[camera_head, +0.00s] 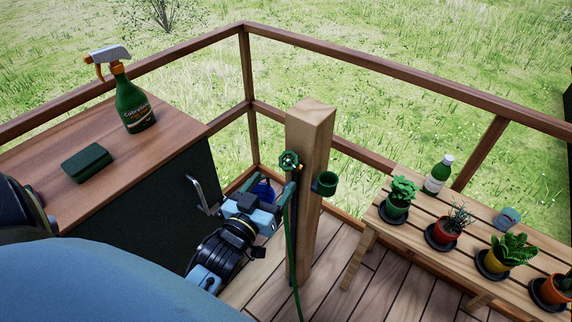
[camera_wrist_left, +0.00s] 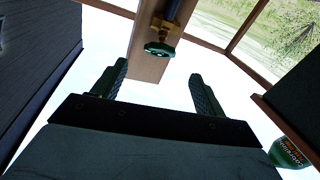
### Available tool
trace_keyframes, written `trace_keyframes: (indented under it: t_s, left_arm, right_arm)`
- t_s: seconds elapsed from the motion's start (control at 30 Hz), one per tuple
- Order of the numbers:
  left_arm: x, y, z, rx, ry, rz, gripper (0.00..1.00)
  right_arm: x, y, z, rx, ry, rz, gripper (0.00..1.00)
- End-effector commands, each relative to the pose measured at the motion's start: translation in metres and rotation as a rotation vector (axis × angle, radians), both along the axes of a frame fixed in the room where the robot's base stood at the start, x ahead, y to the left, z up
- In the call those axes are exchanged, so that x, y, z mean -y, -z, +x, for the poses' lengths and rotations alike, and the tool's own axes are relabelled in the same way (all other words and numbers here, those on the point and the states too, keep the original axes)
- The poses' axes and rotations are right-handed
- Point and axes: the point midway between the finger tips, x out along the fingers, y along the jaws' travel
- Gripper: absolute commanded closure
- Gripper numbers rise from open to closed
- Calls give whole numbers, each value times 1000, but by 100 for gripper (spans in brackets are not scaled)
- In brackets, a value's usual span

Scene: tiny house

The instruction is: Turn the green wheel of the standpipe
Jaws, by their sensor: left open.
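The green wheel (camera_head: 288,161) sits on the standpipe tap, near the top of a square wooden post (camera_head: 313,125). In the left wrist view the wheel (camera_wrist_left: 160,49) shows ahead, between and beyond the two fingers. My left gripper (camera_head: 284,190) is in front of the post, just below the wheel in the head view. Its fingers are apart, with nothing between them. In the left wrist view the open gripper (camera_wrist_left: 158,84) points toward the post, and I see no contact with the wheel. A green hose (camera_head: 291,250) hangs down along the post. My right gripper is not seen.
A green cup-like holder (camera_head: 326,183) sticks out from the post's right side. A slatted bench (camera_head: 409,238) with several potted plants stands at right. A wooden railing (camera_head: 247,65) runs behind.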

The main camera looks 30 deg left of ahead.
Motion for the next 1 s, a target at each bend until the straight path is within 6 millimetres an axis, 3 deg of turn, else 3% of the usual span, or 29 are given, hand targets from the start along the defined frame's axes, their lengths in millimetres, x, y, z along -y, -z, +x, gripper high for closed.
trace_keyframes:
  t_s: [0.2,0.4,0.83,1.0]
  left_arm:
    - [-5,0,44,2,1,0,28]
    - [-8,1,69,-1,0,1,28]
    - [-9,1,79,-2,0,0,28]
    - [-9,1,78,-2,0,0,47]
  right_arm:
    - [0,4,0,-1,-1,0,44]
    - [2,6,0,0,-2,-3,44]
    - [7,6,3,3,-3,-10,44]
    - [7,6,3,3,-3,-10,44]
